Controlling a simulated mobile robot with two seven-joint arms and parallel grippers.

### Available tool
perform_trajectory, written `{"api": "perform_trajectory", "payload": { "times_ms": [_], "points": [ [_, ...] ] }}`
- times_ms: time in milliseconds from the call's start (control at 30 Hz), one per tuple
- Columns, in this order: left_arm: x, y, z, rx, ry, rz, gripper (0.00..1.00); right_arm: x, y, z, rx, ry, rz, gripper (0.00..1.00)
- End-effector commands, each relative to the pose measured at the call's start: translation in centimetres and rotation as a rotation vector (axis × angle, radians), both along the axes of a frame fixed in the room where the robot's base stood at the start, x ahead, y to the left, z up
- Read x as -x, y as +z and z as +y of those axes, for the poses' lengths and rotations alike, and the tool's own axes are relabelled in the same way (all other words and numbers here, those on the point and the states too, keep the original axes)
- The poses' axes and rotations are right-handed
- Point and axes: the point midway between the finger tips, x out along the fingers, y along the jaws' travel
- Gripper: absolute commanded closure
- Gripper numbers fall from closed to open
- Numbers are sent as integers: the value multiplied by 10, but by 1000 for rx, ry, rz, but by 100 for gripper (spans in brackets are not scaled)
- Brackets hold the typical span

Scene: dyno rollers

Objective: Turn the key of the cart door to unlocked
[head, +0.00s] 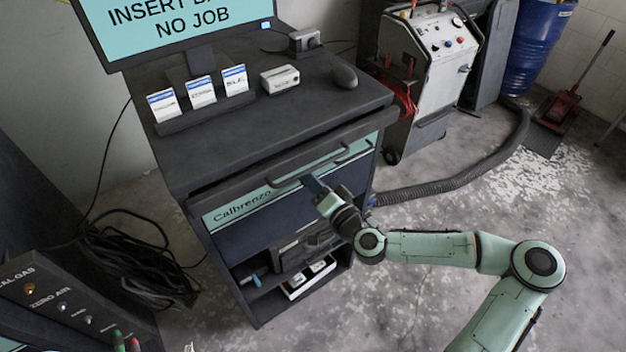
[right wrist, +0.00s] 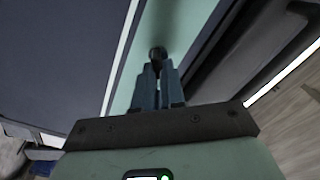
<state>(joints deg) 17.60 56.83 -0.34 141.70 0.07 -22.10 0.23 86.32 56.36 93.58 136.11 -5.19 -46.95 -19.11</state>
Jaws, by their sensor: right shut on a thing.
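The cart (head: 180,165) is a dark cabinet with a teal front strip (head: 235,207) marked "Calbrenzo" and a dark blue panel below it. My right gripper (head: 313,185) is at the right part of this front, just below a bar handle. In the right wrist view my right gripper (right wrist: 158,75) is shut on a small dark round-headed piece, the key (right wrist: 157,54), against the teal strip. The fingers hide most of the key, and I cannot tell how far it is turned. My left gripper is not in view.
A monitor (head: 180,22), small card boxes (head: 201,92) and a mouse (head: 344,76) stand on the cart top. Open shelves (head: 300,262) hold devices below. A grey hose (head: 460,180) and a wheeled machine (head: 425,60) are to the right. Black cables (head: 135,265) lie left.

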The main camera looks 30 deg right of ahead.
Motion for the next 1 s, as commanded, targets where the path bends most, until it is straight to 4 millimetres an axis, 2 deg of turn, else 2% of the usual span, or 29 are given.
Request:
{"api": "perform_trajectory", "payload": {
  "times_ms": [500,733,1000],
  "points": [
    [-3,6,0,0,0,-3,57,0,-6,-1,-449,3,38,100],
    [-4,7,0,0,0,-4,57,0,-7,-1,-569,3,47,100],
    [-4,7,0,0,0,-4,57,0,-8,-1,-630,4,53,100]
  ]
}}
